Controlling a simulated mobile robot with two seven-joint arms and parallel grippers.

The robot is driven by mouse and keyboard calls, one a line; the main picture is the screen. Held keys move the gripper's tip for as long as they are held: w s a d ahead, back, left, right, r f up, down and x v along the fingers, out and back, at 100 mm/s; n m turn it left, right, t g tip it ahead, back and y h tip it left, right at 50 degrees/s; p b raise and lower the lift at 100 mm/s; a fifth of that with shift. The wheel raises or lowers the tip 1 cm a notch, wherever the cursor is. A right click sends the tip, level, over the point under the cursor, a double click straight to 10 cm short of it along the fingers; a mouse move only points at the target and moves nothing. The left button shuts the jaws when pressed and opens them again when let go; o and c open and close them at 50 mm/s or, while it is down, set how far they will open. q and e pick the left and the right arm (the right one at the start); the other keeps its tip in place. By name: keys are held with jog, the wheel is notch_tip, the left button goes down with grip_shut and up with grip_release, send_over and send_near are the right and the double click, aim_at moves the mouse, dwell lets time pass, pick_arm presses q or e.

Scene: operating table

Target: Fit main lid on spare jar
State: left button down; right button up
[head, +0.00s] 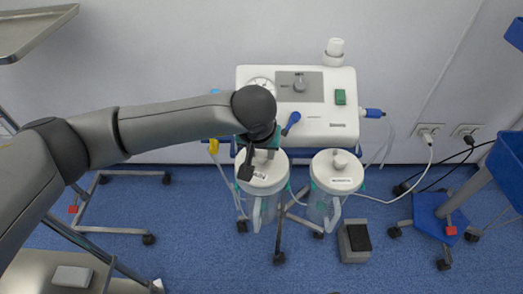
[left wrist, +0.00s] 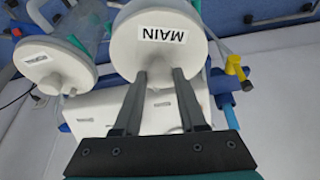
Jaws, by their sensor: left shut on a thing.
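The white main lid (head: 262,182) is at the top of the left clear jar (head: 264,210). In the left wrist view the lid (left wrist: 150,45) faces the camera with its MAIN label. My left gripper (head: 259,158) is shut on the main lid; its two fingers (left wrist: 160,76) reach to the lid, and the exact grip is partly hidden. I cannot tell whether the lid touches the jar rim. The spare jar (head: 322,207) stands to the right with a white labelled lid (head: 337,172) on it, which also shows in the left wrist view (left wrist: 56,68). My right gripper is out of view.
A white suction unit (head: 335,120) with a gauge and knob stands behind the jars. Hoses and cables run around the jars. A foot pedal (head: 355,240) lies on the floor at the right. A blue wheeled stand (head: 432,216) is farther right. A metal trolley stands at the left.

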pick_arm(q)
jog(key=shift+f+b, duration=1.05)
jog(key=shift+f, duration=0.1)
jog(key=shift+c, duration=1.9)
grip_release()
jog(key=p+v, duration=0.4)
jog(key=v, duration=1.1)
jog(key=shift+p, duration=0.3)
jog(key=shift+s+r, duration=0.1)
jog(key=shift+s, duration=0.05)
